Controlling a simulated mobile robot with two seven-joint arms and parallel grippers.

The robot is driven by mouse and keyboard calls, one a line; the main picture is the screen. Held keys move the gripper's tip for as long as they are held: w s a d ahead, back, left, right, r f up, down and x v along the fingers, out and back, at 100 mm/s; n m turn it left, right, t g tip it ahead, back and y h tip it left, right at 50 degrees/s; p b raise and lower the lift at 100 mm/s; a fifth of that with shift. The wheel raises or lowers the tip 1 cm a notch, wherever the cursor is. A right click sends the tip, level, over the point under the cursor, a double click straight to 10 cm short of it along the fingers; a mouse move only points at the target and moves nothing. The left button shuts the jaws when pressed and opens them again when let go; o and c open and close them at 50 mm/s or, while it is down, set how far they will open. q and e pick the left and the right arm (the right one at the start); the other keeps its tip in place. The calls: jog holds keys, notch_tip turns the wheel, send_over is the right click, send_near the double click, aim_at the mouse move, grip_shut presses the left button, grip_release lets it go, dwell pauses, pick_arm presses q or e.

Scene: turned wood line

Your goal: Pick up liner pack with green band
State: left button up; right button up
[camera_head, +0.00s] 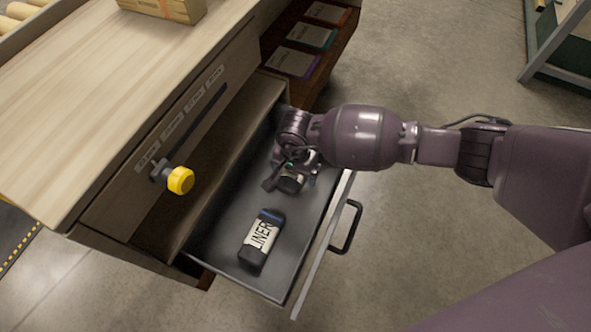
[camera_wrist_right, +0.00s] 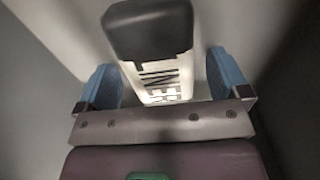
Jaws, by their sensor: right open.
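A black-and-white liner pack (camera_head: 291,184) lies in the open drawer (camera_head: 222,246), mostly hidden under my right gripper (camera_head: 285,174) in the head view. In the right wrist view this pack (camera_wrist_right: 152,45) shows a dark end and a white label with black lettering; its band colour cannot be made out. It lies between the blue-padded fingers of my right gripper (camera_wrist_right: 164,88), which is open, with gaps at both sides. A second liner pack (camera_head: 262,238), with a blue band at its far end, lies nearer the drawer's front corner. My left gripper is out of view.
The drawer's handle (camera_head: 347,227) sticks out at the right. A yellow knob (camera_head: 180,181) projects from the bench front. The wooden worktop (camera_head: 95,85) is above left. Several labelled packs lie on a shelf (camera_head: 335,62) beyond the drawer.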

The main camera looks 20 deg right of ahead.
jog(key=c, duration=1)
